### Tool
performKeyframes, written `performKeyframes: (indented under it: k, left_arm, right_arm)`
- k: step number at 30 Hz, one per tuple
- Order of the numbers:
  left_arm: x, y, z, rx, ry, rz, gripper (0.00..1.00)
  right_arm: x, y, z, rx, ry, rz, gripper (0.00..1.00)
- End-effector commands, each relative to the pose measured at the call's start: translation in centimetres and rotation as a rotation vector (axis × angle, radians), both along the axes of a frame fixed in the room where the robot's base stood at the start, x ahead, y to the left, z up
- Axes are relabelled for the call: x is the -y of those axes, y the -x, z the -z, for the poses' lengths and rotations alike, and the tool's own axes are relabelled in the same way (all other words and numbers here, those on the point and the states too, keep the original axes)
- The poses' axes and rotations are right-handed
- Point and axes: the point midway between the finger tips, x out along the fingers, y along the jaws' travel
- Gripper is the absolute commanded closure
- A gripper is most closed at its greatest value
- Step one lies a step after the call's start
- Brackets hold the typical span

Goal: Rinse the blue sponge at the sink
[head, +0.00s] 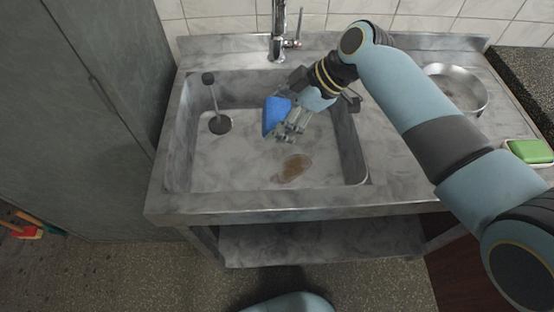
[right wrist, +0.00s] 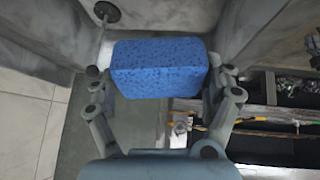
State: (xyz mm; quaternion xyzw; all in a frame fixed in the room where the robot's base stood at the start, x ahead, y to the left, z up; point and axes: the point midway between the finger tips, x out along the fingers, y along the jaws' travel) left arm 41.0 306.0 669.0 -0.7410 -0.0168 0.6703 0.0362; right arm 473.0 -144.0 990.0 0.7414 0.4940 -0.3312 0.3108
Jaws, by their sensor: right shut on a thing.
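The blue sponge (head: 275,115) is held over the sink basin (head: 240,165) in the head view. My right gripper (head: 290,122) is shut on it, above the basin's middle. In the right wrist view the sponge (right wrist: 158,68) sits between the two fingers of the right gripper (right wrist: 160,85). The faucet (head: 279,35) stands at the back edge of the sink, behind the sponge. Whether water runs cannot be seen. My left gripper is not in view.
A brown stain (head: 292,168) lies on the basin floor. A drain with an upright plug rod (head: 217,110) is at the basin's left. A metal pan (head: 456,88) and a green sponge (head: 530,151) are on the right. A tall grey cabinet (head: 85,100) stands left.

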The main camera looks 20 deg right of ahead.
Motion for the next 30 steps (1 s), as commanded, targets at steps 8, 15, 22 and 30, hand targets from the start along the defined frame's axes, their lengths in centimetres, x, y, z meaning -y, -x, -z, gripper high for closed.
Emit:
performKeyframes:
  k: [8, 15, 22, 30]
  left_arm:
    - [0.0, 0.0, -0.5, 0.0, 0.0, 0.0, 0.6]
    - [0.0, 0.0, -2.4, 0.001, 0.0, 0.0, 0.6]
    - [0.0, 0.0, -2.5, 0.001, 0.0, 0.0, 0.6]
    - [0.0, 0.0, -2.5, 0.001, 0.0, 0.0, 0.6]
  right_arm:
    - [0.0, 0.0, -0.5, 0.0, 0.0, 0.0, 0.47]
    - [0.0, 0.0, -2.9, 0.002, 0.0, -0.001, 0.47]
    - [0.0, 0.0, -4.1, 0.0, 0.0, 0.0, 0.47]
    - [0.0, 0.0, -4.0, 0.0, 0.0, 0.0, 0.47]
